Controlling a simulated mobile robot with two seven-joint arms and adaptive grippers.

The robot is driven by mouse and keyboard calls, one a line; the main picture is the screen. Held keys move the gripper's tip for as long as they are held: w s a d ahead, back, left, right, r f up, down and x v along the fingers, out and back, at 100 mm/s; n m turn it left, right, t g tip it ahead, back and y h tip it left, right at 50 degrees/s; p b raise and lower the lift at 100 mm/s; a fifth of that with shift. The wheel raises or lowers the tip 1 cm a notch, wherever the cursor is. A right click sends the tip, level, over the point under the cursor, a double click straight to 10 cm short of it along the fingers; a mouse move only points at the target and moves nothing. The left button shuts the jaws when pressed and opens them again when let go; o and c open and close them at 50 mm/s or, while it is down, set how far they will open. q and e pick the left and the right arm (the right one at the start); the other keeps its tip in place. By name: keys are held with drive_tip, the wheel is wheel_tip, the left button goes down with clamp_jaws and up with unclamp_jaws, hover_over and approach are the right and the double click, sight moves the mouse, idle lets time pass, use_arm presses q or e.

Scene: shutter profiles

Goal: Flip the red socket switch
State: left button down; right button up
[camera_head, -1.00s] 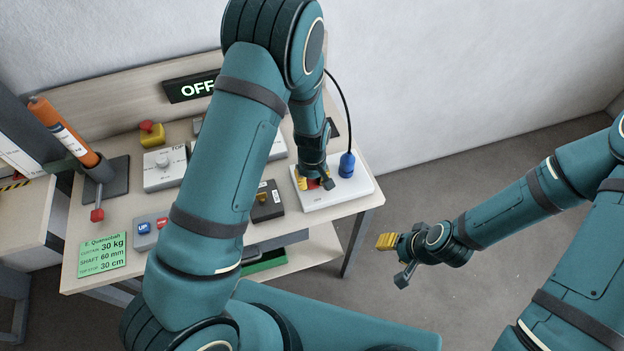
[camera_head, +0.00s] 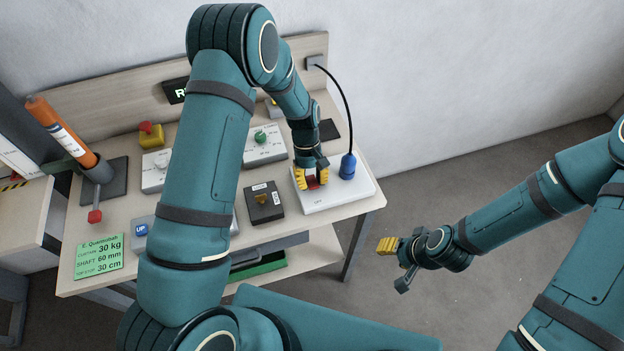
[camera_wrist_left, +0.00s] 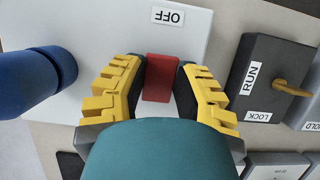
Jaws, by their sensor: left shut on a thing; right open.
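The red socket switch (camera_head: 311,183) sits on the white socket plate (camera_head: 350,191) at the right end of the bench. It also shows in the left wrist view (camera_wrist_left: 159,78), with an OFF label on the plate beyond it. My left gripper (camera_head: 312,178) is over the plate with its yellow fingers on either side of the switch, shut on it. My right gripper (camera_head: 388,244) is open and empty, out in front of the bench at the right.
A blue plug (camera_head: 348,167) with a black cable stands beside my left gripper. A dark RUN/LOCK box (camera_head: 264,202) is left of the plate. A green knob panel (camera_head: 264,146) is behind. My left arm covers the bench's middle and part of the display (camera_head: 174,91).

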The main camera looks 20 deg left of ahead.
use_arm(q)
drive_tip(key=c, duration=0.7)
unclamp_jaws()
drive_tip(key=shift+f, duration=0.1)
drive_tip(key=shift+o, duration=0.2)
drive_tip(key=v, duration=1.2)
